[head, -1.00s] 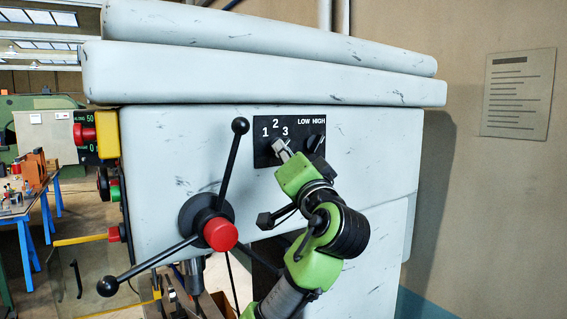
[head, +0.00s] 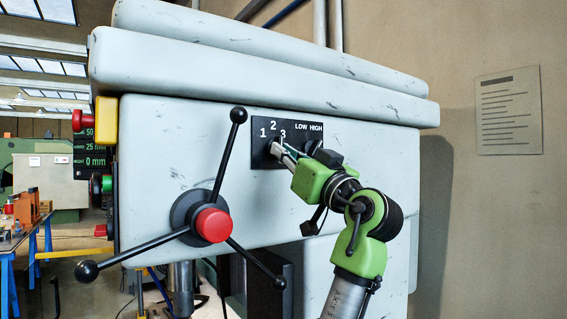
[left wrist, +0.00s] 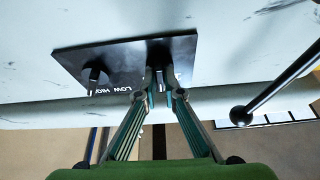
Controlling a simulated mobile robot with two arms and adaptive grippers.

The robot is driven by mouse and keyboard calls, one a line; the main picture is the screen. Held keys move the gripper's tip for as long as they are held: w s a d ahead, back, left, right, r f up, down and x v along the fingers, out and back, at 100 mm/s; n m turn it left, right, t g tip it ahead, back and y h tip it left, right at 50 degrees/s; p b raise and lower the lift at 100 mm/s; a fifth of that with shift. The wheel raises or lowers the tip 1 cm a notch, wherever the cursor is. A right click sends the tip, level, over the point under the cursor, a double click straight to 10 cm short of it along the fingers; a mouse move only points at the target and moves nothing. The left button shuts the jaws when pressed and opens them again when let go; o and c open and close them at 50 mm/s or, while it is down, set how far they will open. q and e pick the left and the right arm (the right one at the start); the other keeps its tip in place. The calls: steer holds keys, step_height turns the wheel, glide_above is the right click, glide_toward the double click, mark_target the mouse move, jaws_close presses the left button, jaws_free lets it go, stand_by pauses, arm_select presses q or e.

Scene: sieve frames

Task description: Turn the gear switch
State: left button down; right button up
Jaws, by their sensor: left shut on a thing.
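The gear switch is a black knob (left wrist: 158,50) on a dark panel (head: 258,153) marked 1, 2, 3 on the front of the grey machine. In the left wrist view the panel (left wrist: 125,60) appears upside down. My left gripper (head: 276,149) reaches the knob from the lower right in the head view. In the left wrist view the gripper's fingertips (left wrist: 160,80) are shut on the knob, one on each side. In the head view the fingers cover most of the knob, so its pointing direction cannot be told. My right gripper is not in view.
A second knob (left wrist: 95,72) for LOW and HIGH sits beside the gear switch. A three-spoked handle with a red hub (head: 211,224) stands out lower left of the panel. Red and yellow controls (head: 106,122) are on the machine's left side. A wall lies at right.

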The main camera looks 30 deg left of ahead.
arm_select(q)
steer(key=shift+w+f+n, duration=0.1)
steer(key=shift+n, duration=0.4)
steer(key=c, duration=2.2)
jaws_free()
steer(key=shift+o, duration=0.2)
steer(key=v, duration=1.2)
steer(key=shift+d, duration=0.2)
